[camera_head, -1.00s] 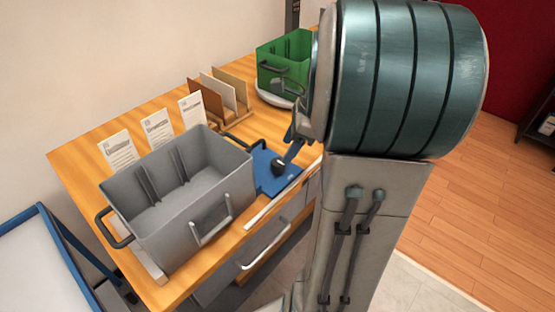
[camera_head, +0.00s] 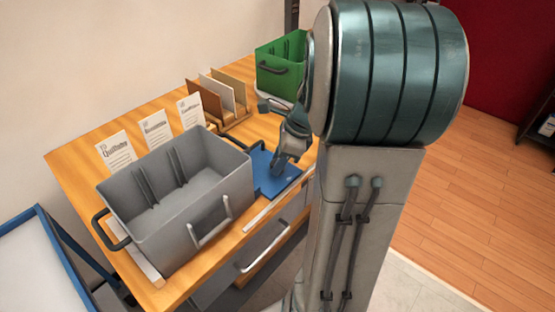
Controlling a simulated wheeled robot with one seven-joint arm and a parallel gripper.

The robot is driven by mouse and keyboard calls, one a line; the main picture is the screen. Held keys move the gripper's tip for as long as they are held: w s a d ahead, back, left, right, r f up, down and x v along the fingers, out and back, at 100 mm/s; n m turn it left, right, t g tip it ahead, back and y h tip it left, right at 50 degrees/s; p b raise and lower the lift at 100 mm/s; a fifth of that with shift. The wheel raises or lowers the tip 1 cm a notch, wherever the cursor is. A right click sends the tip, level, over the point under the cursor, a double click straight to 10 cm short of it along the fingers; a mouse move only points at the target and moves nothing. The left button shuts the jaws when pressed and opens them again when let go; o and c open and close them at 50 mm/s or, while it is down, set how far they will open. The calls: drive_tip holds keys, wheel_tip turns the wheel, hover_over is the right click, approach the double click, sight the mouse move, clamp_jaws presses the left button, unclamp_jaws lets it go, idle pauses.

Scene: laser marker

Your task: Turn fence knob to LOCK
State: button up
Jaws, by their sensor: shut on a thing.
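The blue fence plate (camera_head: 264,178) lies on the wooden table, just right of the grey bin. My gripper (camera_head: 279,165) is low over this plate, at the place of the dark knob. It is shut on the knob, which is mostly hidden behind the fingers and wrist. I cannot read the knob's angle or any LOCK mark from here.
A grey bin (camera_head: 215,217) with handles stands left of the plate. A green bin (camera_head: 275,62) stands at the back. Label cards (camera_head: 155,131) and an upright board rack (camera_head: 232,122) line the table's rear. A drawer handle (camera_head: 263,248) sticks out in front.

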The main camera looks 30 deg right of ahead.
drive_tip(key=shift+s+n, duration=0.15)
drive_tip(key=shift+n, duration=0.15)
drive_tip(key=n+g+y+p, duration=0.1)
drive_tip(key=n+p, duration=0.1)
drive_tip(key=n, duration=0.1)
drive_tip(key=shift+d+g+p, duration=0.1)
drive_tip(key=shift+g+p, duration=0.2)
drive_tip(key=n+g+p, duration=0.1)
drive_tip(key=n, duration=0.3)
drive_tip(key=shift+p, duration=0.4)
drive_tip(key=n+g+p, duration=0.1)
drive_tip(key=n, duration=0.2)
drive_tip(key=shift+n+g, duration=0.3)
drive_tip(key=shift+g, duration=0.1)
drive_tip(key=n+g+h+p, duration=0.1)
drive_tip(key=n, duration=0.2)
drive_tip(key=n+h+p, duration=0.1)
drive_tip(key=n, duration=0.2)
drive_tip(key=shift+w+g, duration=0.2)
drive_tip(key=shift+g, duration=0.2)
drive_tip(key=n+h, duration=0.1)
drive_tip(key=n, duration=0.2)
drive_tip(key=n+h, duration=0.1)
drive_tip(key=n, duration=0.2)
drive_tip(key=shift+a+f+n+g+p, duration=0.1)
drive_tip(key=shift+a+n+g+p, duration=0.1)
drive_tip(key=shift+n+g+p, duration=0.2)
drive_tip(key=shift+h, duration=0.3)
